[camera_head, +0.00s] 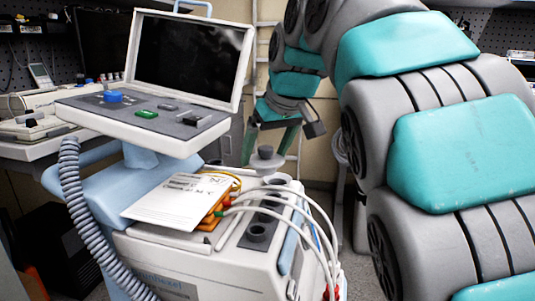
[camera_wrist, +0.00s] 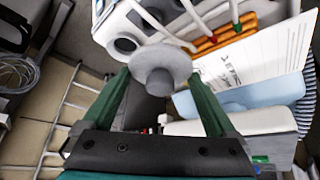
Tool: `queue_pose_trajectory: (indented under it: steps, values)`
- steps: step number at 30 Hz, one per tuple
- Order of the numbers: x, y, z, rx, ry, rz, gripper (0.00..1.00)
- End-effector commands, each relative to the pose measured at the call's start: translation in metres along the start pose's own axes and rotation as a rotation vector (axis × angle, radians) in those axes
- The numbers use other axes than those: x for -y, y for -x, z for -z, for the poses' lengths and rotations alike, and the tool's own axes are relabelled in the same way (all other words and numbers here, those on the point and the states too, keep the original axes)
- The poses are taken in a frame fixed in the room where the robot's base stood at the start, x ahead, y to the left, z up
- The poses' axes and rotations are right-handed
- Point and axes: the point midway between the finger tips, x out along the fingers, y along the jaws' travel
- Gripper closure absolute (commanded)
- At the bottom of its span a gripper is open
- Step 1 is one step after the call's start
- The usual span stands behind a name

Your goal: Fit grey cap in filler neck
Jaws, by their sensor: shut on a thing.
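The grey cap (camera_head: 265,158), a flat disc with a knob, is held between the green fingers of my gripper (camera_head: 269,150). In the wrist view the cap (camera_wrist: 160,72) sits between the fingertips, knob facing the camera. In the head view the cap appears above and behind the far end of the white pump unit (camera_head: 180,257), apart from it. I cannot tell for sure which is the filler neck.
White hoses (camera_head: 318,222) arch over the unit's right side. A paper sheet (camera_head: 180,200) and orange parts (camera_head: 214,213) lie on its top. A raised console with a screen (camera_head: 188,52) and a ribbed grey hose (camera_head: 75,200) stand at left.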

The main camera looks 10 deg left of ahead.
Motion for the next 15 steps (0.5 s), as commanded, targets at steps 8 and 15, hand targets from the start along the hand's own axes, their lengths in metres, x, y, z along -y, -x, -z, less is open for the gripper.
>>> queue_pose_trajectory:
  steps: [8,15]
  values:
    - [-0.013,-0.004,0.011,0.002,-0.002,0.0,0.9]
    - [-0.032,-0.012,0.028,0.001,-0.002,0.001,0.9]
